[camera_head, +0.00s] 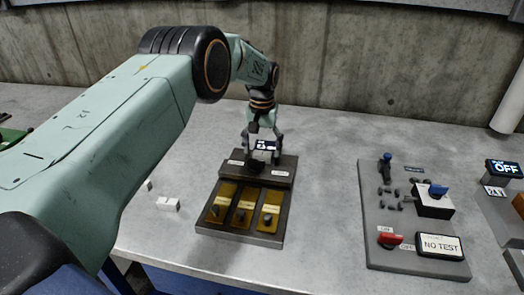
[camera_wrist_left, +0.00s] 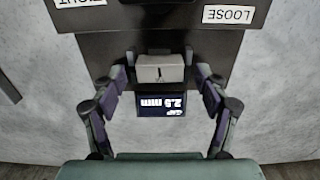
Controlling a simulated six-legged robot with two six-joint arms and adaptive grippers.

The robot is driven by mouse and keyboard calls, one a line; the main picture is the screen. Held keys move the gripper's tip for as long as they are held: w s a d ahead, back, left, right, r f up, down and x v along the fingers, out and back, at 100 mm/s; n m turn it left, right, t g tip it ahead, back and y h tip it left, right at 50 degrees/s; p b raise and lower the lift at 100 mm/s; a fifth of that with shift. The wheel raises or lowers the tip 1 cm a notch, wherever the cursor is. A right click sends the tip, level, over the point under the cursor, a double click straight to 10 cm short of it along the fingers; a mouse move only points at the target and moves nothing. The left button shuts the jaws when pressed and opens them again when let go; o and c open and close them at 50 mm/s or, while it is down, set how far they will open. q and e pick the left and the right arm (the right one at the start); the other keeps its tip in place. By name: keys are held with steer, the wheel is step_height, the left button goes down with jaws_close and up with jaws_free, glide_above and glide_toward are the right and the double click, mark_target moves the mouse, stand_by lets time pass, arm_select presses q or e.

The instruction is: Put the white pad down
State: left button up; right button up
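A white pad (camera_wrist_left: 160,70) with a dark mark shows between the fingertips of my left gripper (camera_wrist_left: 160,57) in the left wrist view. In the head view my left gripper (camera_head: 263,142) points down over the back of a dark fixture (camera_head: 285,160). I cannot tell whether the pad touches the fixture. A small display (camera_wrist_left: 160,105) reading 2.9 mm is beside the pad; it also shows in the head view (camera_head: 264,145). My right gripper is not in view.
The fixture has TIGHT and LOOSE labels and several yellow plates (camera_head: 242,208) in front. Small white blocks (camera_head: 168,204) lie on the grey table to its left.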

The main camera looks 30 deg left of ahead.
mark_target(262, 153)
arm_select(q)
step_height(262, 153, up, 12)
steer(key=shift+f, duration=0.2)
steer(key=shift+r, duration=0.1)
stand_by(0.4)
